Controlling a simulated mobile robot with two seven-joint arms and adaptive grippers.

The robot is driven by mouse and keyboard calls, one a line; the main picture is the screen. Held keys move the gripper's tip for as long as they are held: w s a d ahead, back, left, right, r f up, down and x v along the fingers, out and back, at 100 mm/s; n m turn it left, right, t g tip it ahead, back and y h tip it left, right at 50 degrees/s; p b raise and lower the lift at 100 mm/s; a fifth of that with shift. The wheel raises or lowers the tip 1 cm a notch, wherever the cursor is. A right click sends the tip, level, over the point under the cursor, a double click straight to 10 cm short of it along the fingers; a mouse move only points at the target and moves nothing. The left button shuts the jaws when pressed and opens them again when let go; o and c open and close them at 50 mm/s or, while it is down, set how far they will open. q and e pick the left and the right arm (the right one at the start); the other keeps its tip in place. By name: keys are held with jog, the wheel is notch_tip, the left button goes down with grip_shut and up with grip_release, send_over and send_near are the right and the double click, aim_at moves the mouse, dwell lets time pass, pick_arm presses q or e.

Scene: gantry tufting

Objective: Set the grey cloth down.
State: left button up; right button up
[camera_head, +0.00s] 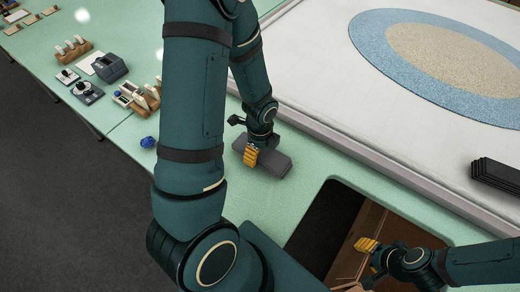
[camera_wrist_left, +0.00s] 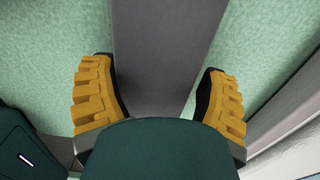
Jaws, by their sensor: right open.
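The grey cloth (camera_head: 272,163) is a folded, flat strip lying on the green table beside the white bed's edge. In the left wrist view the cloth (camera_wrist_left: 165,55) runs between my fingers. My left gripper (camera_head: 251,155) is just over the cloth, hiding part of it. In the left wrist view my left gripper (camera_wrist_left: 160,100) has its yellow fingers wide apart, with green table showing between the cloth and the right finger. The left finger is very close to the cloth; I cannot tell if it touches. My right gripper (camera_head: 366,252) is open and apart from the cloth, above the table's cut-out.
The white bed (camera_head: 330,70) with its blue and beige oval lies to the right. A dark stack (camera_head: 494,175) rests on it. A blue ball (camera_head: 147,142) and wooden holders (camera_head: 143,98) stand left. A cut-out (camera_head: 325,222) with a brown box (camera_head: 376,232) opens in front.

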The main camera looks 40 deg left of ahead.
pick_arm(q)
jog(key=shift+o, duration=1)
jog(key=shift+r, duration=0.1)
jog(key=shift+r, duration=0.15)
notch_tip(320, 180, up, 12)
jog(key=p, duration=0.3)
jog(key=shift+p, duration=0.3)
